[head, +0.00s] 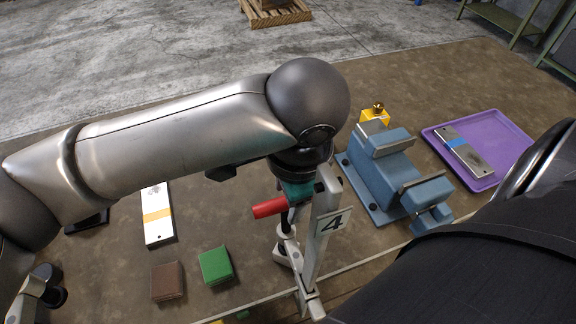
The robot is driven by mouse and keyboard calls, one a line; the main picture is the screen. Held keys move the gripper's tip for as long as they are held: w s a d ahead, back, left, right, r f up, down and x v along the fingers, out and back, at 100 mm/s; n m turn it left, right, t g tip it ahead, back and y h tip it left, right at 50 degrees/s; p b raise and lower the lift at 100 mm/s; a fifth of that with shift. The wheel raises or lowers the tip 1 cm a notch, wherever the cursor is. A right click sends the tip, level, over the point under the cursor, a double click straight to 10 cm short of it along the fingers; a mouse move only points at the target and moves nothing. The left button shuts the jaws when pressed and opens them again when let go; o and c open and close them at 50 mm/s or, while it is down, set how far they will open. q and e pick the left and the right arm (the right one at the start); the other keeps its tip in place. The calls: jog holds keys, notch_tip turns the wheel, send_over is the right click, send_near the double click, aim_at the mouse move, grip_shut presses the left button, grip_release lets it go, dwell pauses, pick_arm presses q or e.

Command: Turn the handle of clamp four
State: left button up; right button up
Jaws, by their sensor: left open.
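Clamp four (318,245) is a pale upright metal clamp at the table's front edge. It has a plate marked "4" (331,223) and a red handle (269,208) sticking out to the left. My left gripper (297,190) points down over the top of the clamp, beside the inner end of the red handle, and is open. My own wrist hides the gripper's upper part, and I cannot tell whether its fingers touch the handle. My right arm shows at the right, but its gripper is out of view.
A blue vise (380,180) stands close right of the clamp, with a yellow block (374,115) behind it. A purple tray (507,137) holds a metal bar. Another bar (158,214), a brown block (167,281) and a green block (215,265) lie to the left.

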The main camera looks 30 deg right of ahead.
pick_arm(q)
jog(key=shift+c, duration=0.4)
grip_shut()
